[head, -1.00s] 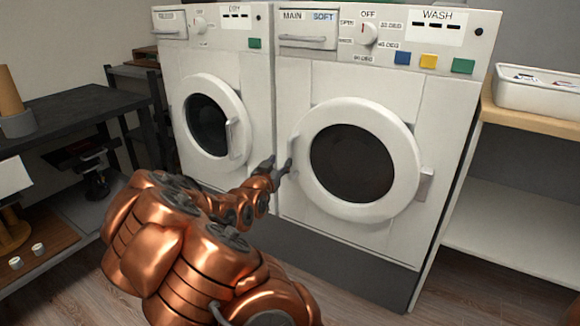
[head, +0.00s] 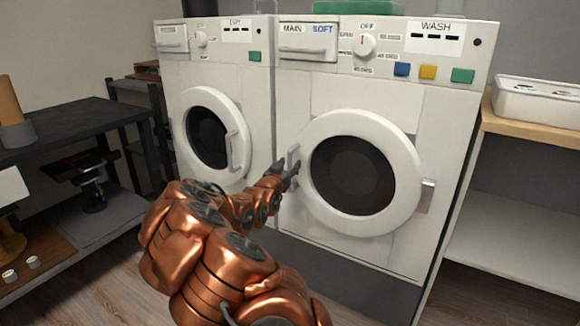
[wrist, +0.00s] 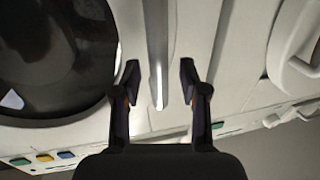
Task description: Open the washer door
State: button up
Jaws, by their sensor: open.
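The washer (head: 395,105) is the right-hand white machine marked WASH. Its round door (head: 405,165) with dark glass looks shut. The door's upright grey handle (head: 294,158) is on the door's left side. My gripper (head: 288,169) is at this handle, with its fingers partly overlapping it in the head view. In the wrist view, my open gripper (wrist: 159,82) has one dark finger on each side of the handle (wrist: 157,50), with gaps to both. I cannot tell how deep the handle sits between the fingers.
The dryer (head: 255,85) stands close on the left, its round door (head: 233,115) shut. A dark table (head: 85,115) is farther left. A shelf (head: 535,128) with a white box (head: 540,100) is on the right. A green box (head: 357,7) lies on top of the washer.

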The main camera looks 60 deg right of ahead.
jog(key=shift+d, duration=0.45)
grip_shut()
dwell(0.6)
